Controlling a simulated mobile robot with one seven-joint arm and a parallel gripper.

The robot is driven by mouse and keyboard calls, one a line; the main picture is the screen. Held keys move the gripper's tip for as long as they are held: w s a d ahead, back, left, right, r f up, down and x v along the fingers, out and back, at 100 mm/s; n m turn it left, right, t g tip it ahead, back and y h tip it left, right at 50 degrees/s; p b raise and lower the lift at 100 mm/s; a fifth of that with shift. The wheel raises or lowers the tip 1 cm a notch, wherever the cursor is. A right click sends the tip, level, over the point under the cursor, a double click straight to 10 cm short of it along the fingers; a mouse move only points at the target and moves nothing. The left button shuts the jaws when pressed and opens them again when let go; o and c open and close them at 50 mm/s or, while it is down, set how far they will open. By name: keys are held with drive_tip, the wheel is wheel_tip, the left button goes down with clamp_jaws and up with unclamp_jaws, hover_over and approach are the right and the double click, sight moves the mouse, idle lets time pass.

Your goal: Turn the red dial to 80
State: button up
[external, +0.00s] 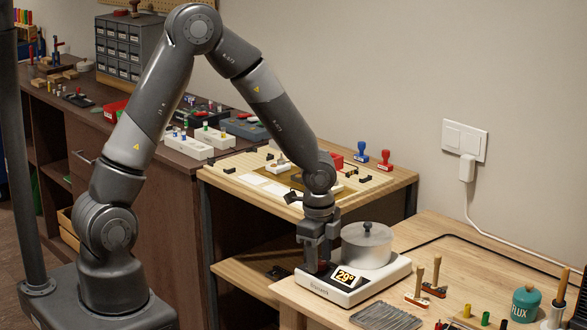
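A white heating unit (376,287) stands on the light wooden table, with a lidded metal pot (367,246) on top. My gripper (317,267) points down at the unit's left end, just left of the display. A little dark red shows at the fingertips, where the dial appears to be. The fingers and my wrist hide most of the dial, so its pointer cannot be read. I cannot tell whether the fingers are closed on it.
A metal rack (387,316) lies in front of the unit. Wooden-handled tools (435,272) stand to its right, with a green FLUX jar (525,304) farther right. A white cable (490,232) runs from the wall plug. Behind is a work board with two stamps (385,160).

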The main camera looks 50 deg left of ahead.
drive_tip(key=shift+o, duration=0.5)
drive_tip(key=shift+r, duration=0.1)
wheel_tip(320, 180, up, 11)
drive_tip(key=shift+s+f, duration=0.2)
drive_tip(key=shift+s, duration=0.15)
drive_tip(key=s+a+r+n+t, duration=0.3)
drive_tip(key=s+a+r+n, duration=0.5)
drive_tip(key=a+r, duration=0.4)
drive_tip(key=s+a+r+n+t, duration=0.1)
drive_tip(key=s+a+r+n, duration=0.1)
drive_tip(key=s, duration=0.3)
drive_tip(key=s+a+r+n, duration=0.3)
drive_tip(key=s+n, duration=0.2)
drive_tip(key=s, duration=0.1)
drive_tip(key=shift+r+t, duration=0.15)
drive_tip(key=shift+t, duration=0.25)
